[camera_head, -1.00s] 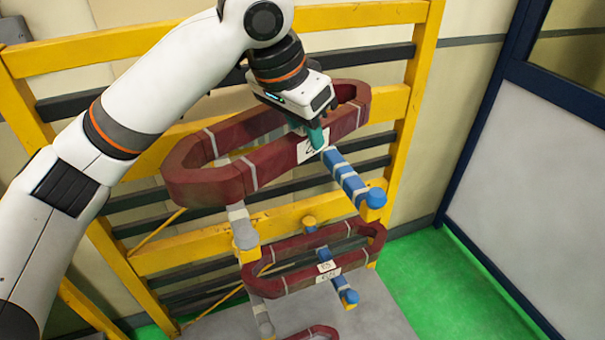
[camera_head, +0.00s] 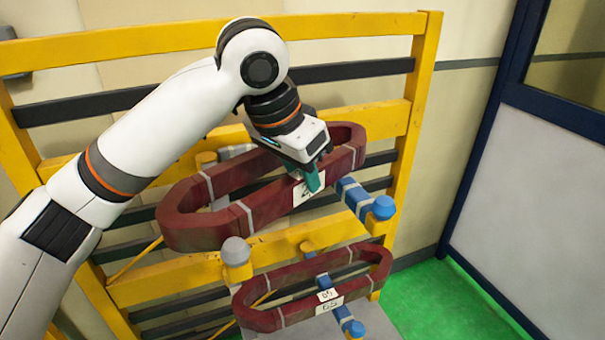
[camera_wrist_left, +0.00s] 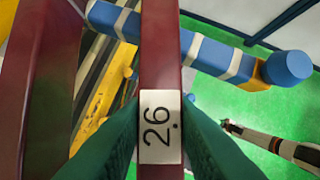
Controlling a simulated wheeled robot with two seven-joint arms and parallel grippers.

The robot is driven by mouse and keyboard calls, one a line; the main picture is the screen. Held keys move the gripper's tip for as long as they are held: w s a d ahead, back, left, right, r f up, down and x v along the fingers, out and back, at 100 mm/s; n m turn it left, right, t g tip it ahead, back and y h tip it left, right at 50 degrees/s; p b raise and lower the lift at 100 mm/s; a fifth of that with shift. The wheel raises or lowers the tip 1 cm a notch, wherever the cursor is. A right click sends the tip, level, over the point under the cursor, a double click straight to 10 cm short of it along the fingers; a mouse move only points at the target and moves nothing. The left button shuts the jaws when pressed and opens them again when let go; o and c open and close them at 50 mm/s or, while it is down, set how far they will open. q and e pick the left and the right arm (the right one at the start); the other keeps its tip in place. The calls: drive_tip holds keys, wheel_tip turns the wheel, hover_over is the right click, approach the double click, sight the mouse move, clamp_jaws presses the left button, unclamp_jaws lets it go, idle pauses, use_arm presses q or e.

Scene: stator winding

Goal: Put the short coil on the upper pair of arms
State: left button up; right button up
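The dark red short coil (camera_head: 190,230) is a long loop with white bands and a label reading 26. My left gripper (camera_head: 308,180) is shut on its near long side; in the left wrist view its green fingers (camera_wrist_left: 160,135) flank the labelled bar. The coil hangs over the upper arms and hides most of them. The upper right arm (camera_head: 355,195) is blue with a round end cap, poking out beyond the coil. The upper left arm shows its grey end cap (camera_head: 236,250) below the coil's near side. I cannot tell whether the coil touches the arms.
A second red coil (camera_head: 262,320) hangs on the lower arms, including a blue one (camera_head: 343,318). A yellow frame (camera_head: 425,60) with dark rails stands behind. A white banded shape (camera_wrist_left: 285,148), likely my right arm, shows over green floor.

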use_arm(q)
drive_tip(key=o, duration=0.4)
drive_tip(key=shift+s, duration=0.1)
drive_tip(key=shift+r, duration=0.1)
drive_tip(key=b+v, duration=0.1)
drive_tip(key=v, duration=1.1)
drive_tip(key=shift+b, duration=0.35)
